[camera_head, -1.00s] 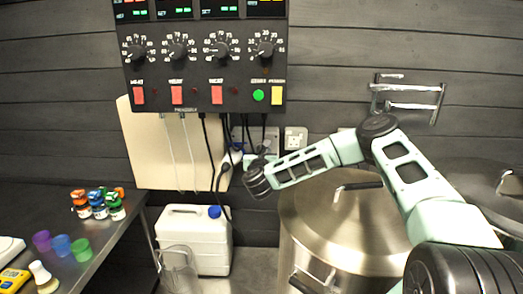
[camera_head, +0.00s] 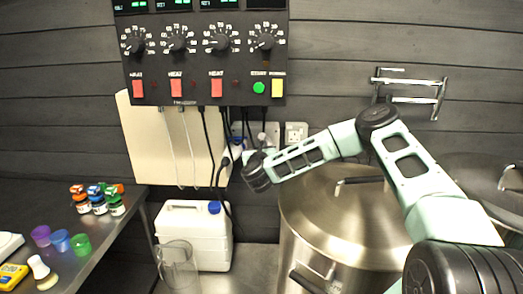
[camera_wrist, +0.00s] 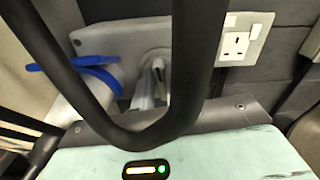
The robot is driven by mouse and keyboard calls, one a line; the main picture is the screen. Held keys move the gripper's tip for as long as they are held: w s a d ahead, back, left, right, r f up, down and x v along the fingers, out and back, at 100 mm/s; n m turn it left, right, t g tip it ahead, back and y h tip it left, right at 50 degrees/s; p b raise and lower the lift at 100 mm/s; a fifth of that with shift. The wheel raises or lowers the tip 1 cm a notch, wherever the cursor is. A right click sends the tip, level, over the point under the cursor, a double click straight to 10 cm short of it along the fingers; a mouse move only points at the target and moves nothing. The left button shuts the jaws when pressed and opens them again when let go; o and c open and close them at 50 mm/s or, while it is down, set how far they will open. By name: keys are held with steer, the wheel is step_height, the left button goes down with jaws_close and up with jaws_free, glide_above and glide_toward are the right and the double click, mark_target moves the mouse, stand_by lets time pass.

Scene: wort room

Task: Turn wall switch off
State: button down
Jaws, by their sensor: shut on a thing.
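The wall switch, a grey box (camera_wrist: 118,36) with a protruding grey handle, is fixed to the dark wall in the wrist view. In the head view the grey box (camera_head: 271,129) shows under the black control panel. My gripper (camera_wrist: 152,88) reaches up to this handle and is shut on it. In the head view my gripper (camera_head: 247,158) is partly hidden by my dark wrist. The black loop crossing the wrist view hides part of the box and of the grip. I cannot read the handle's on or off position.
A white socket (camera_wrist: 243,36) is right of the grey box. Black cables (camera_head: 207,137) hang from the control panel (camera_head: 200,60). A white connector with a blue band (camera_wrist: 97,72) is close left of my gripper. A steel kettle (camera_head: 335,215) and a white canister (camera_head: 185,235) stand below.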

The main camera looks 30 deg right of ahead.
steer(key=shift+w+a+f+n+b, duration=0.1)
steer(key=shift+a+f+n+b, duration=0.1)
steer(key=shift+n+b, duration=2.05)
steer(key=shift+w+a+f+n+b, duration=0.2)
steer(key=shift+n+b, duration=1.15)
steer(key=shift+n, duration=1.65)
steer(key=shift+w+a+f+n+b, duration=0.1)
steer(key=shift+f+n+b, duration=0.15)
steer(key=shift+n+b, duration=2)
steer(key=shift+n+p, duration=0.35)
steer(key=shift+n, duration=0.35)
steer(key=c, duration=1.4)
jaws_free()
steer(key=shift+c, duration=0.2)
steer(key=shift+s, duration=0.1)
